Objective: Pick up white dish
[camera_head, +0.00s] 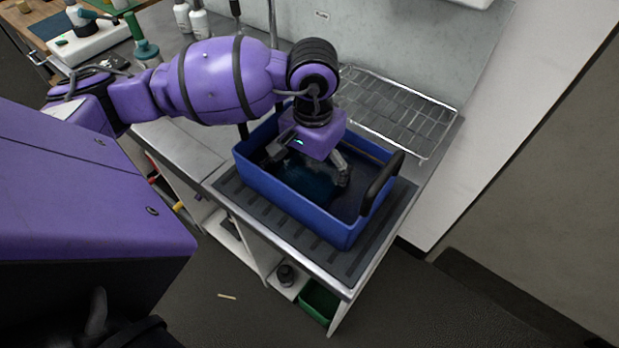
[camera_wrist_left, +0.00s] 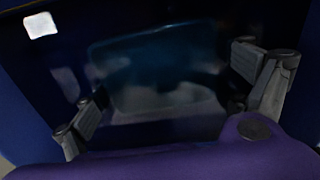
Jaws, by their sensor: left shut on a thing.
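My left gripper (camera_head: 308,170) reaches down into a blue tub (camera_head: 300,208). Its two fingers are spread wide and shut on a rectangular dish (camera_head: 306,185) inside the tub. In the left wrist view the dish (camera_wrist_left: 160,75) lies between the fingers of the gripper (camera_wrist_left: 170,95). It looks dark teal in the shade, with a paler whitish part along its lower side. The exact finger contact is too dark to make out. My right gripper is not in view.
The tub stands on a dark ribbed mat (camera_head: 290,235) at the counter's front edge, with a black handle (camera_head: 380,182) on its right rim. A wire rack (camera_head: 398,112) lies behind it. White bottles (camera_head: 199,20) stand at the back left. A green bin (camera_head: 318,301) sits below.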

